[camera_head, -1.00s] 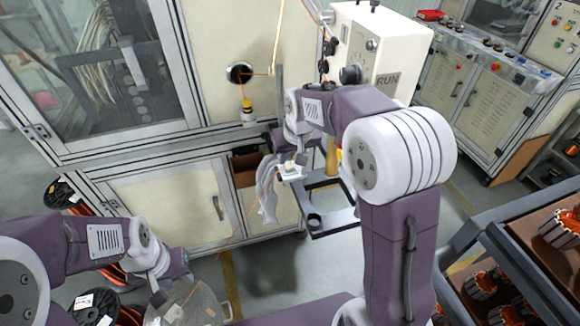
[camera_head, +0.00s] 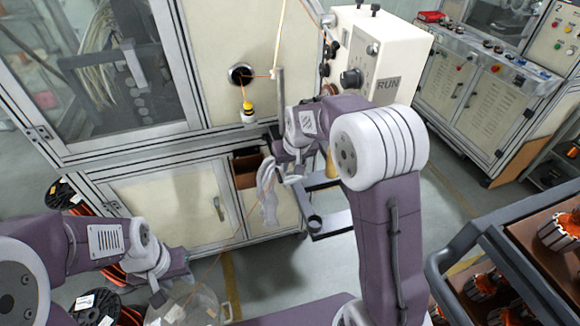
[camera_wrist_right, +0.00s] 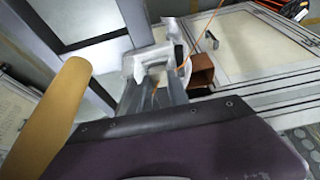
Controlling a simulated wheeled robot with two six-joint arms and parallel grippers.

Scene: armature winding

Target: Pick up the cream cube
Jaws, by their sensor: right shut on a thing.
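My right gripper (camera_head: 285,176) is at the grey metal frame below the winding machine, partly hidden by its own wrist in the head view. In the right wrist view, the right gripper (camera_wrist_right: 155,85) is shut on a pale block, which I take for the cream cube (camera_wrist_right: 142,62). Its outline merges with pale surfaces behind it. The cube cannot be made out clearly in the head view. My left gripper (camera_head: 172,290) is low at the left, its fingers apart, with nothing seen between them.
The grey metal frame (camera_head: 334,222) and a tan cone (camera_wrist_right: 62,110) are close to the right gripper. A translucent bag (camera_head: 268,195) hangs at its left, near a brown box (camera_head: 247,172). Wire spools (camera_head: 95,305) stand lower left; a rack of armatures (camera_head: 485,245) stands right.

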